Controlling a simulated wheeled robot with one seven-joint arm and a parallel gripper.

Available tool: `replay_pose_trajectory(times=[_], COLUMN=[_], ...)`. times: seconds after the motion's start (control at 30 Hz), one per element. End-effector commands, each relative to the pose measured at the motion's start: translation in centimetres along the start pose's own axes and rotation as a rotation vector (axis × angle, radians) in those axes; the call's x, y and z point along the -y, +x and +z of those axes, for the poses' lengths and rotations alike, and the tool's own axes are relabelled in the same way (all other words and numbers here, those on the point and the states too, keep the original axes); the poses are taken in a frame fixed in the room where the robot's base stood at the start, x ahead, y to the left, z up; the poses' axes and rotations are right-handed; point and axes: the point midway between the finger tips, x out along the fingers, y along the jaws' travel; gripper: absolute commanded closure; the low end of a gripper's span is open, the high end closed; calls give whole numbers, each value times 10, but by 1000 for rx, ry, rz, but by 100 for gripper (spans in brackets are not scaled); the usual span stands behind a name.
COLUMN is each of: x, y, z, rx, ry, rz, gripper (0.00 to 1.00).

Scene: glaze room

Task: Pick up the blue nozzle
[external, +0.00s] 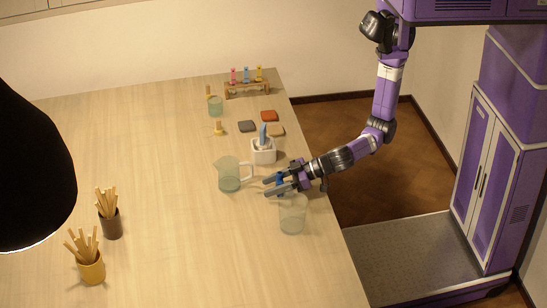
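My gripper (267,187) reaches in from the right, low over the table, with its fingers pointing left. A small blue thing, likely the blue nozzle (281,178), shows at the fingers. The fingers partly hide it, and I cannot tell whether they touch it or whether it stands on the table. The two fingers look a little apart.
A glass pitcher (229,176) stands just left of the fingers, and a clear beaker (292,215) stands close below them. A white holder (264,152) with a blue-topped tool is behind. Two tan-topped nozzles (219,129) (208,92) stand farther back. The table's left middle is clear.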

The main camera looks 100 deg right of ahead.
Motion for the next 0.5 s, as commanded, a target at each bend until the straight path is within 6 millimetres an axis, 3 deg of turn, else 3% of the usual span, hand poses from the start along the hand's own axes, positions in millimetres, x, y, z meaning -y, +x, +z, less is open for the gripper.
replay_pose_trajectory(times=[0.03,0.2,0.23,0.5], x=[0,0,0,0], y=[0,0,0,-1], z=[0,0,0,-2], rx=[0,0,0,-1], ry=[0,0,0,0], rz=[0,0,0,0], gripper=[64,97,100,100])
